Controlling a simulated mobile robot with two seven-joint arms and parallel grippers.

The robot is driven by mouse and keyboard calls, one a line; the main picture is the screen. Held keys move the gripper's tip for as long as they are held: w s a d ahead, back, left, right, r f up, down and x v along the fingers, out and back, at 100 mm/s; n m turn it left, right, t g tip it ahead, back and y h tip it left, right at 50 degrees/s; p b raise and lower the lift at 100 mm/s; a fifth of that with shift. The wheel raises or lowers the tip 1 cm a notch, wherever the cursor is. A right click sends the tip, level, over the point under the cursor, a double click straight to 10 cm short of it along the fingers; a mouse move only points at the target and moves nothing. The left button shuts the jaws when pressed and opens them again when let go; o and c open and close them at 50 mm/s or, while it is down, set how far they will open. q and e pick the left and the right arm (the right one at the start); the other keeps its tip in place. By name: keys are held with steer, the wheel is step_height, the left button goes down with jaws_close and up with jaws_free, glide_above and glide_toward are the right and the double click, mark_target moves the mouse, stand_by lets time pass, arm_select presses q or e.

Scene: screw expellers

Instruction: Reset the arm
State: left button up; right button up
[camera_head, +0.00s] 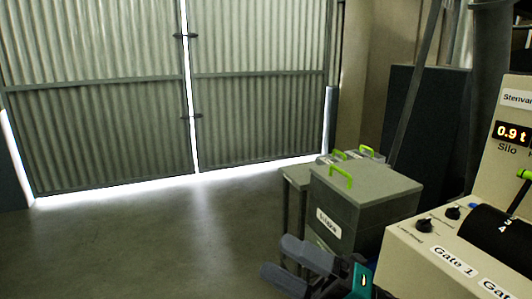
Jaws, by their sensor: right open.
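My right gripper (290,264) is in the lower middle of the head view, pointing left. Its two dark fingers are apart, with nothing visible between them. It is in front of the grey box and to the left of the control panel, and it seems to touch neither. A teal and a green part show at its wrist. My left gripper is out of the view.
A beige control panel (445,262) with knobs, gate labels and a silo display (512,133) reading 0.9 t stands at right. A grey lidded box (365,190) with green handle is behind my right gripper. Corrugated doors (95,130) close the back. The floor (150,240) at left is clear.

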steer(key=w+d+f+m+t+h, duration=0.1)
steer(key=d+f+m+t+h, duration=0.4)
steer(key=f+m+h, duration=0.55)
steer(key=d+f+m+t+h, duration=0.5)
steer(key=f+m, duration=0.2)
steer(key=m, duration=0.7)
steer(key=s+d+f+m+g+h, duration=0.2)
steer(key=s+f+m+g, duration=0.1)
steer(key=s+f, duration=0.2)
steer(key=s+d+f+m+g+h+p, duration=0.1)
steer(key=s+d+f+m+g+h, duration=0.1)
steer(key=s+f, duration=0.4)
step_height(320, 180, down, 4)
steer(key=shift+d+r+m+g, duration=0.25)
steer(key=shift+m+g, duration=0.25)
steer(key=shift+m, duration=0.65)
steer(key=shift+s+h, duration=0.1)
steer(key=shift+h, duration=0.15)
steer(key=shift+c, duration=0.5)
